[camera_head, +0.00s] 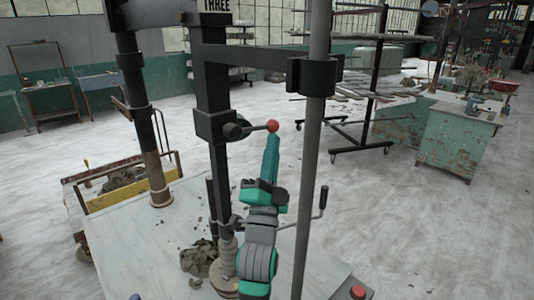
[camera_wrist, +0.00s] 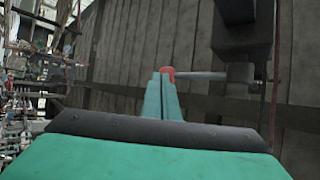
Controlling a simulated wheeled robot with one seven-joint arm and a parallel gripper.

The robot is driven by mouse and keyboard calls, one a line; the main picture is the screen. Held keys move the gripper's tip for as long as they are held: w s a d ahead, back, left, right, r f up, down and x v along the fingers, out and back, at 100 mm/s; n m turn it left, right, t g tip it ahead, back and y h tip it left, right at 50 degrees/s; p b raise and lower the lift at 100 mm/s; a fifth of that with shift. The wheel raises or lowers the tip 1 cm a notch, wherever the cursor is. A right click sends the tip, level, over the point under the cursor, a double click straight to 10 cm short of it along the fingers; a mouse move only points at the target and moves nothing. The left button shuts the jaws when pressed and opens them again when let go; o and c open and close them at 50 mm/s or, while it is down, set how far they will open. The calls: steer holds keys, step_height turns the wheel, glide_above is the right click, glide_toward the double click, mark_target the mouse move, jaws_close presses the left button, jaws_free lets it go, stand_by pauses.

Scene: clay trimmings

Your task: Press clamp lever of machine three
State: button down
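Machine three is a dark metal frame (camera_head: 212,90) with a sign reading THREE (camera_head: 217,5) at its top. Its clamp lever is a thin rod with a red ball knob (camera_head: 272,126), sticking out to the right from a dark block on the post. My teal gripper (camera_head: 273,140) points upward, its tips just below the red knob. In the wrist view the two fingers (camera_wrist: 162,82) lie side by side with nothing visible between them. The red knob (camera_wrist: 168,71) shows right at their tips, with the rod (camera_wrist: 200,76) running right. I cannot tell whether they touch.
A grey vertical pole (camera_head: 314,150) stands close to the right of my gripper. A crank handle (camera_head: 322,200) sticks out below. Clay scraps (camera_head: 200,258) lie on the machine's pale table (camera_head: 140,250). A red button (camera_head: 357,291) is at the front right.

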steer(key=shift+w+d+r+n+t, duration=0.15)
steer(key=shift+d+r, duration=0.1)
steer(key=shift+r, duration=0.25)
steer(key=shift+d+r+n+t, duration=0.15)
steer(key=shift+d+r, duration=0.05)
steer(key=shift+r, duration=0.3)
steer(key=shift+r, duration=0.1)
